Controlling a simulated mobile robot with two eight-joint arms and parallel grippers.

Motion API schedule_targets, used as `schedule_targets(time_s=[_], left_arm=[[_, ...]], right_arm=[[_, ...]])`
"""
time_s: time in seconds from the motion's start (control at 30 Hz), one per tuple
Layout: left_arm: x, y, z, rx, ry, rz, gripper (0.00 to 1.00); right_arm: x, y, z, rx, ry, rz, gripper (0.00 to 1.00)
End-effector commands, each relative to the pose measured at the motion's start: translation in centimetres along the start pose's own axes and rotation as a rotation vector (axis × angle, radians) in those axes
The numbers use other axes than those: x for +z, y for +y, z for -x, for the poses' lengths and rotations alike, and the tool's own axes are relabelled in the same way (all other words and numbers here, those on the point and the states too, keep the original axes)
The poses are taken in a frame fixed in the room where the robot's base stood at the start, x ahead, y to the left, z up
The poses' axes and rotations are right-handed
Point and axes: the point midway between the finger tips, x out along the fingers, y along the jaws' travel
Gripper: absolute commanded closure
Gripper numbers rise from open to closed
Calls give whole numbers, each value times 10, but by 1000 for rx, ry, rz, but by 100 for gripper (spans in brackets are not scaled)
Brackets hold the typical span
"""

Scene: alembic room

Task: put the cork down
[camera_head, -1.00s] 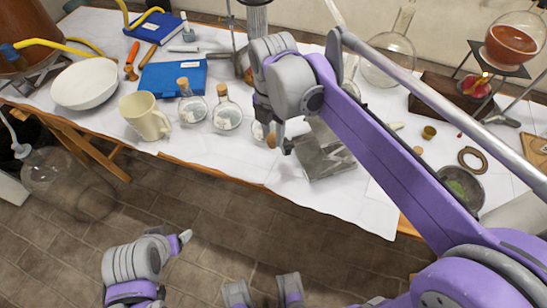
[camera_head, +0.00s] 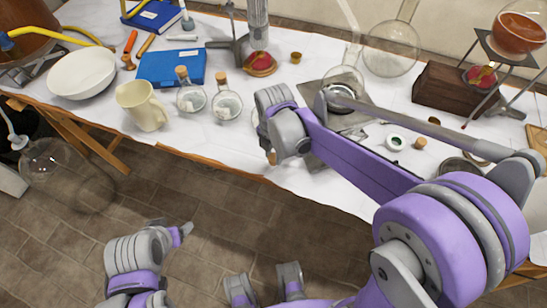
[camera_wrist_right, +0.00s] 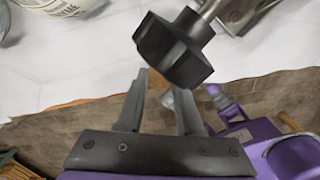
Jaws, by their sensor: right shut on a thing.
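My right gripper (camera_head: 274,150) is low over the front edge of the table, its fingers mostly hidden behind my wrist in the head view. The cork also shows as a small tan spot under the wrist in the head view (camera_head: 272,158). My left gripper (camera_head: 183,233) is at the lower left over the floor, away from the table; its jaws cannot be made out.
Two corked flasks (camera_head: 191,98) (camera_head: 227,106) stand left of my right wrist, with another partly hidden behind it. A cream mug (camera_head: 142,107), white bowl (camera_head: 82,74) and blue case (camera_head: 171,67) are further left. A metal plate (camera_head: 312,95) lies behind the arm.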

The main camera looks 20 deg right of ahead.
Motion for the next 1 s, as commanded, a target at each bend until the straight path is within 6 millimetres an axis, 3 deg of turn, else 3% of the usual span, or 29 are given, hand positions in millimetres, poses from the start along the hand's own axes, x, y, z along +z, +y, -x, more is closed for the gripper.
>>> schedule_targets(time_s=[0.13,0.57,0.6,0.73,1.0], left_arm=[[2,0,-3,0,-1,0,22],[4,0,-6,0,-2,0,22],[3,0,-5,0,-2,0,22],[3,0,-5,0,-2,0,22],[3,0,-5,0,-2,0,22]], right_arm=[[0,0,-20,0,0,0,100],[0,0,-27,0,0,0,100],[0,0,-26,0,0,0,57],[0,0,-25,0,0,0,34],[0,0,-25,0,0,0,34]])
